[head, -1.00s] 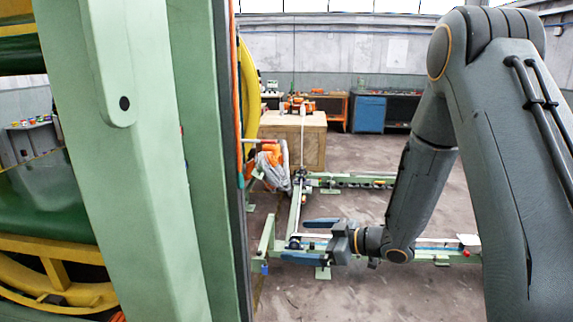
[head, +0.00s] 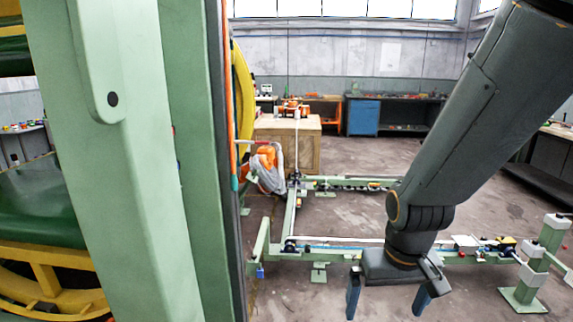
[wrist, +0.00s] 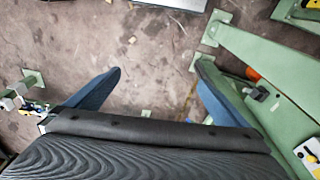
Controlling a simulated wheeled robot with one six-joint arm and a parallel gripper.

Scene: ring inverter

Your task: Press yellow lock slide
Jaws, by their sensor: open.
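My gripper (head: 388,303) is open and empty, its two blue fingers pointing down in front of the green rail frame (head: 340,255). In the wrist view the open fingers (wrist: 158,68) spread over bare floor, with nothing between them. A small yellow and black piece (head: 507,243) sits on the rail near its right end, to the right of and apart from my gripper. It may be the yellow lock slide; it is too small to be sure.
A large green post (head: 130,160) fills the left side. Green end posts (head: 535,260) stand at the right. A wooden crate (head: 290,148) and blue cabinet (head: 363,116) are at the back. The floor (head: 355,212) inside the frame is clear.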

